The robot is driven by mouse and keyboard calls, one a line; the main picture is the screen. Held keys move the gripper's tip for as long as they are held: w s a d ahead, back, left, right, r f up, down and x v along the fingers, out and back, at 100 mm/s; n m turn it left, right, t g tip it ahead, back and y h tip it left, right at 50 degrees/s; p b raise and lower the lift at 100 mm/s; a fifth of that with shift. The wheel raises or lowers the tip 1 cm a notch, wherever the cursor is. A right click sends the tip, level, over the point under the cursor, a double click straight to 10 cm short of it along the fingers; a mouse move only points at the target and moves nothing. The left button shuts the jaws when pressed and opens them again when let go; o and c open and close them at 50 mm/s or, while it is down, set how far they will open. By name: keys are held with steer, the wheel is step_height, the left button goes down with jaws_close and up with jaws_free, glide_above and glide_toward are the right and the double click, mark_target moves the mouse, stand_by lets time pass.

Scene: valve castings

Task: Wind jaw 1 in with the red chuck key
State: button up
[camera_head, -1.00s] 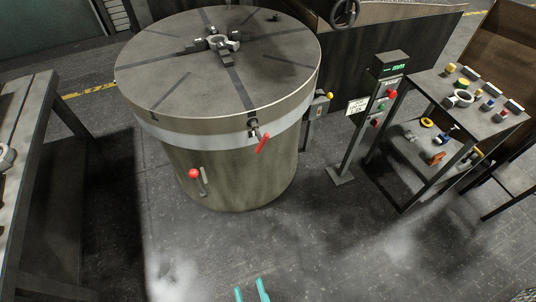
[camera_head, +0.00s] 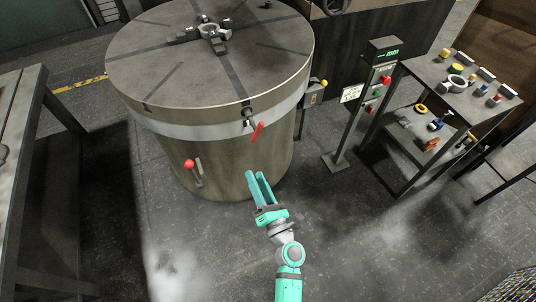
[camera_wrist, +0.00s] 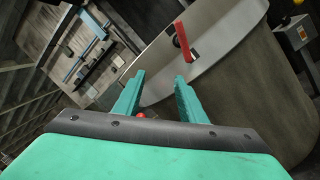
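The red chuck key (camera_head: 257,131) sticks out of a socket on the side rim of the round chuck table (camera_head: 150,65). It also shows in the wrist view (camera_wrist: 182,41), ahead of and above my fingertips. My teal gripper (camera_head: 258,178) is open and empty, below the key and apart from it; its two fingers also show in the wrist view (camera_wrist: 158,80). A ring-shaped casting (camera_head: 213,31) sits among dark jaws at the table's centre. I cannot tell which jaw is numbered 1.
A red-knobbed lever (camera_head: 189,164) stands out from the drum's side. A control post (camera_head: 361,105) with a green display is to the right. A shelf rack (camera_head: 440,80) holds several small parts. A workbench (camera_head: 30,130) is at left. The floor between is clear.

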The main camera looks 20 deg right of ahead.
mark_target(258, 134)
steer(key=shift+w+d+r+n+g, duration=0.1)
steer(key=shift+w+d+r+n, duration=0.2)
steer(key=shift+w+d+n, duration=1.65)
steer(key=shift+w+d+r+g, duration=0.1)
steer(key=shift+w+r, duration=0.25)
steer(key=shift+w, duration=3.55)
steer(key=shift+w+d+r+n+g, duration=0.1)
steer(key=shift+w+d+r+n, duration=0.2)
steer(key=shift+w+d+n, duration=1.65)
steer(key=shift+w+a+m, duration=0.9)
steer(key=shift+w+m, duration=0.1)
jaws_close()
